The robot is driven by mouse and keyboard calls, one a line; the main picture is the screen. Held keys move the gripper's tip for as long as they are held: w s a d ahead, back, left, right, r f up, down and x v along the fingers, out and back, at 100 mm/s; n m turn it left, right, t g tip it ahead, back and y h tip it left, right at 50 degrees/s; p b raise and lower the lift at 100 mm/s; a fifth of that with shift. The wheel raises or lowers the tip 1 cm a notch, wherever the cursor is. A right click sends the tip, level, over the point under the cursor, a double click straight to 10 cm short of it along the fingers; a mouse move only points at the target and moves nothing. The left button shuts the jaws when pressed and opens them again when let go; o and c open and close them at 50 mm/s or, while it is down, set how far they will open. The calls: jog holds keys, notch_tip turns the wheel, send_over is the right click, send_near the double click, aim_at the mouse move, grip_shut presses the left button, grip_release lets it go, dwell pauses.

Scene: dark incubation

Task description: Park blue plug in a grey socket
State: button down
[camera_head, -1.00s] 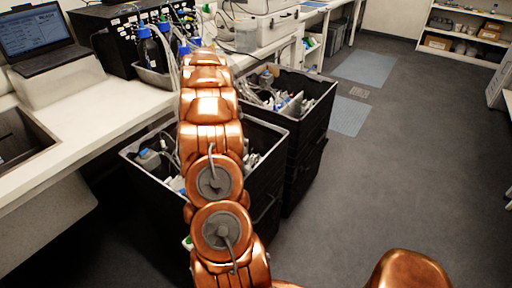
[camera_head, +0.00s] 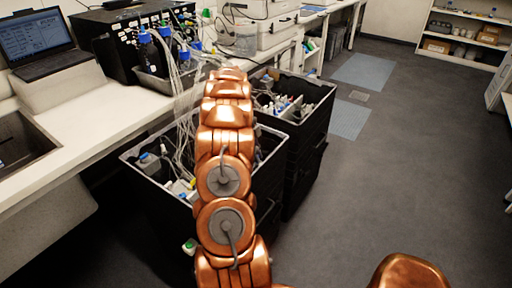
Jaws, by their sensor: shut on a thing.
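My copper arm rises through the middle of the head view, and its far end is over the back of the bench. My gripper is hidden behind the arm's last links, so its fingers and anything in them cannot be seen. A black unit (camera_head: 108,42) with rows of small light fittings stands on the bench at the upper left. I cannot pick out the blue plug or a grey socket at this size. Blue caps show on bottles (camera_head: 147,52) in front of the unit, with several pale tubes (camera_head: 180,82) running down from there.
A laptop (camera_head: 40,42) sits at the left on a white box. Two black bins (camera_head: 300,150) of bottles and tubing stand before the bench, the nearer one partly behind my arm. A sink (camera_head: 25,140) is at the left edge. Floor on the right is clear.

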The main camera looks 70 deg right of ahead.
jog(key=shift+f, duration=0.7)
jog(key=shift+b, duration=1.3)
dwell(0.4)
jog(key=shift+f+b, duration=0.65)
jog(key=shift+f, duration=0.2)
dwell(0.8)
jog(key=c, duration=1.1)
grip_release()
jog(key=v, duration=1.2)
